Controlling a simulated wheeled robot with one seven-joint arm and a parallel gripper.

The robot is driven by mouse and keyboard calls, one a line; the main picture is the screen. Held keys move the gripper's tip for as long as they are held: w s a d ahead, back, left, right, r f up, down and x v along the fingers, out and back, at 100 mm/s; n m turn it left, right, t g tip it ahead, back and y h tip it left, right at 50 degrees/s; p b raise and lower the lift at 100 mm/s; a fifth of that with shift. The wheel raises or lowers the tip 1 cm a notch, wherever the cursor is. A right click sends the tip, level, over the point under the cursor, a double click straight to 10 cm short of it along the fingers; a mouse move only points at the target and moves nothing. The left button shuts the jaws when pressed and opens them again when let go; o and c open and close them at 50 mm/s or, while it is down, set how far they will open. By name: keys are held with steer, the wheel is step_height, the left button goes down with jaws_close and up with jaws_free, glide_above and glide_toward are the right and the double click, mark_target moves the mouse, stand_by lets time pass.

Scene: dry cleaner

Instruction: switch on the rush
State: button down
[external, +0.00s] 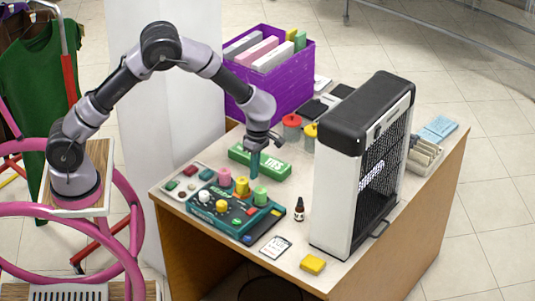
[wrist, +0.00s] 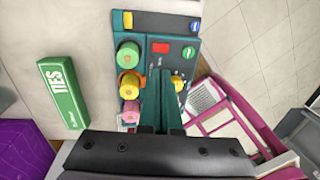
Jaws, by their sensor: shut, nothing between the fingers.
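A teal control panel (external: 232,214) lies on the counter, with small knobs, coloured patches and pink, yellow and green spools (external: 260,194) along its far edge. I cannot read which control is the rush. My gripper (external: 254,174) is shut and empty, pointing down above the panel's far side, near the spools. In the wrist view its teal fingers (wrist: 160,78) overlap the panel and hide part of it.
A green TIES box (external: 272,167) lies behind the panel. A purple crate (external: 268,75) stands at the back. A tall black-and-white unit (external: 340,180) stands to the right. A small dropper bottle (external: 299,209), a white card (external: 275,247) and a yellow block (external: 313,263) lie in front.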

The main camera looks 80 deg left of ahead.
mark_target(248, 213)
steer(key=shift+r, duration=0.7)
steer(key=shift+s+d, duration=0.4)
steer(key=shift+d, duration=0.05)
steer(key=f, duration=0.9)
steer(key=s+d+f, duration=0.1)
steer(key=f, duration=0.3)
steer(key=shift+s+d+f, duration=0.1)
steer(key=shift+f, duration=0.3)
